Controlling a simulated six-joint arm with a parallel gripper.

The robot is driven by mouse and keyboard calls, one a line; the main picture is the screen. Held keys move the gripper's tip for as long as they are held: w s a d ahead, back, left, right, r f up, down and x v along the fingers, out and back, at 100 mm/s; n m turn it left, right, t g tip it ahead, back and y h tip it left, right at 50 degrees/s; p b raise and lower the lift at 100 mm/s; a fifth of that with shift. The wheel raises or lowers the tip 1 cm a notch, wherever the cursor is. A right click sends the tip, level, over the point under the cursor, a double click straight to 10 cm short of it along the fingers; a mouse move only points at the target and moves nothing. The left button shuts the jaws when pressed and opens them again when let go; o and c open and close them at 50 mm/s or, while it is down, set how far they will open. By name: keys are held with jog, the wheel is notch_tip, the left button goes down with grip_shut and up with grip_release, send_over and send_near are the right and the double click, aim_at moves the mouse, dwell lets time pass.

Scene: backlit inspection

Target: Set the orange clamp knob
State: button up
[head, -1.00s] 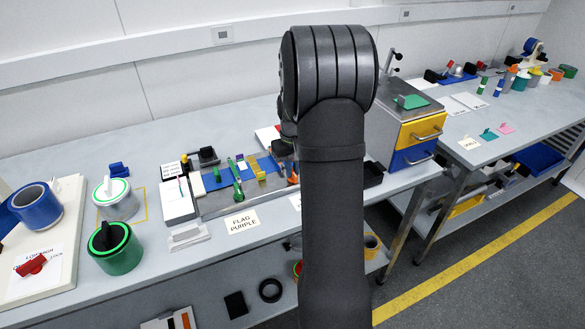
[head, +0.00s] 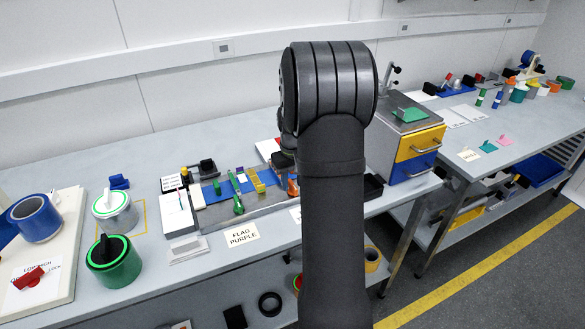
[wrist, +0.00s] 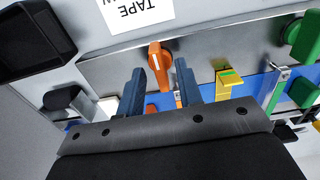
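The orange clamp knob (wrist: 159,62) is at the top centre of the wrist view, a bar-shaped handle with a white line on it. It sits on a grey metal rail by a blue strip. In the head view the orange knob (head: 293,185) shows just left of my arm, partly hidden. My gripper (wrist: 161,68) is open, its two blue-grey fingers apart and empty. The knob shows between and just past the fingertips; I cannot tell whether they touch it. In the head view my arm hides the gripper.
A yellow clamp (wrist: 229,80) stands close right of the knob, with a green clamp (wrist: 304,38) farther right. A black box (wrist: 32,40) is at upper left. On the bench, a white label (head: 241,235) reads FLAG PURPLE. A drawer cabinet (head: 408,130) stands right of my arm.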

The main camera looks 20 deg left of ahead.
notch_tip(320, 180, up, 17)
dwell(0.4)
dwell(0.4)
notch_tip(320, 180, down, 17)
jog(key=shift+f, duration=0.15)
dwell(0.4)
